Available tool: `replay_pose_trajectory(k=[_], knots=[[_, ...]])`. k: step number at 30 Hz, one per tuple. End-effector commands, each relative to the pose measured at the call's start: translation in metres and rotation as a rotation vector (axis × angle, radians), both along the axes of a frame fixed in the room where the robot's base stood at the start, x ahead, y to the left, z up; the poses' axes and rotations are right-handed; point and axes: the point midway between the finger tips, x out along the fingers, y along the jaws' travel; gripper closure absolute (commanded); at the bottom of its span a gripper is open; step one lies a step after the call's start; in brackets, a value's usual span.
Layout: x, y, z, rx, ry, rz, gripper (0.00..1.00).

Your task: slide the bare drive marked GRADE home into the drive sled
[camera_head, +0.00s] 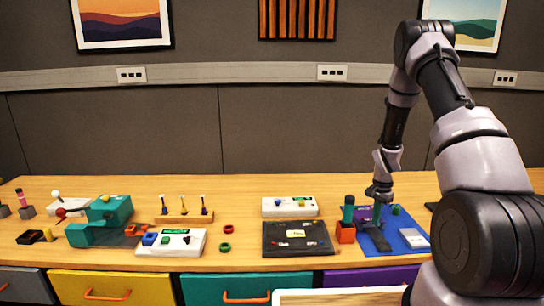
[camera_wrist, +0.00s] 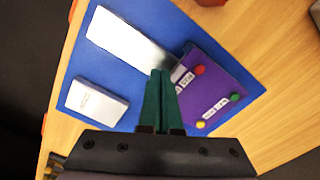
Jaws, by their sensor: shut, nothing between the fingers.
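My gripper (camera_wrist: 160,76) is shut and empty, its green fingertips together over the blue mat. In the wrist view the tips overlap the right end of a long silver piece (camera_wrist: 125,42), beside a purple block (camera_wrist: 222,85) with red, green and yellow knobs and white labels. A smaller silver slab (camera_wrist: 96,103) with faint print lies apart at the left of the mat. I cannot read the lettering, so I cannot tell which piece is marked GRADE or which is the sled. Contact with the fingers is unclear. In the head view my gripper (camera_head: 377,236) is low over the mat.
The blue mat (camera_head: 399,221) lies on the wooden table. Left of it stand an orange holder (camera_head: 345,233) with a dark green handle and a black panel (camera_head: 298,240). A white panel (camera_head: 290,206) is behind.

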Motion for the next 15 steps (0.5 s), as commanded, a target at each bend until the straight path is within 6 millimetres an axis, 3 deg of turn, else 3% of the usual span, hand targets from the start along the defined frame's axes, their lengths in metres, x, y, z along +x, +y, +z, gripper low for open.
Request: replay_pose_trajectory(k=[15], knots=[[-0.004,0.0,0.032,0.0,-0.001,0.0,1.0]])
